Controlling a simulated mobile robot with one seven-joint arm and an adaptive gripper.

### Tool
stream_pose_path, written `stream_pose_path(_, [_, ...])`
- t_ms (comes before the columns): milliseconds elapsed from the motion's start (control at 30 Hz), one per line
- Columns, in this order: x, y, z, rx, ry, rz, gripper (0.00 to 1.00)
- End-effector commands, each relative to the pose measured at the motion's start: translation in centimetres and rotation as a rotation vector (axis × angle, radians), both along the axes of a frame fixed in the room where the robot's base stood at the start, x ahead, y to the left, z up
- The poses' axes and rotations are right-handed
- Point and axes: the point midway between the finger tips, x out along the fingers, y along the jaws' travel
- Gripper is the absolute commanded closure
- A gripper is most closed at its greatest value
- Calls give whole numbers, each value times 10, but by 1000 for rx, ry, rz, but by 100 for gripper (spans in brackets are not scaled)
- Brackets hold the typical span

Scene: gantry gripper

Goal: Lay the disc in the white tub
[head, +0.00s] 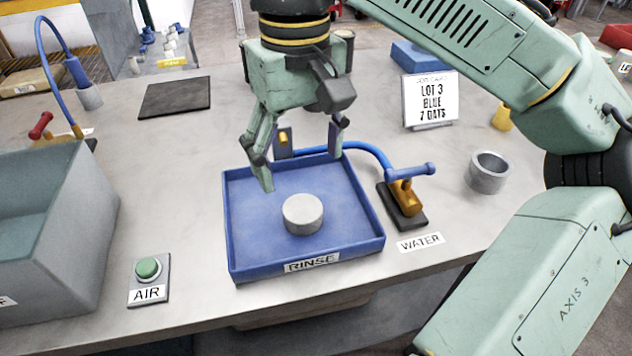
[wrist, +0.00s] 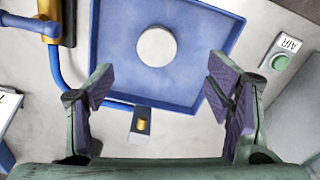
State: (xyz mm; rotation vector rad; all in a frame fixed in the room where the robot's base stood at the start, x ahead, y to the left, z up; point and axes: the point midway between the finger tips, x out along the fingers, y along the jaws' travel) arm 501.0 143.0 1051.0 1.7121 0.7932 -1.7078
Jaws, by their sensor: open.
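A pale grey-white disc (head: 303,214) lies flat in the blue tray labelled RINSE (head: 240,254). In the wrist view the disc (wrist: 156,46) shows whole, on the floor of the blue tray (wrist: 112,55), ahead of the fingers. My gripper (head: 301,168) is open and empty above the back part of the tray. In the wrist view its two padded fingers (wrist: 160,85) are wide apart, with the disc beyond their tips and not touched. No tub that is plainly white shows in either view.
A grey bin (head: 92,235) stands at the left and a small grey cup (head: 489,174) at the right. A WATER valve (head: 406,200) with a blue hose is beside the tray. A green AIR button (head: 148,268) is front left. A LOT 3 sign (head: 431,100) stands behind.

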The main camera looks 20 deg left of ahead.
Motion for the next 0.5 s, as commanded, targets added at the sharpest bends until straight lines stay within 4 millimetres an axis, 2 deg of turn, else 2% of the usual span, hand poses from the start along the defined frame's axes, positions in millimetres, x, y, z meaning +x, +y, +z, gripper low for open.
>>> stream_pose_path(300, [0, -2, -45, -7, 5, -3, 27])
stream_pose_path(500, [2, -1, -59, -8, 4, -4, 27])
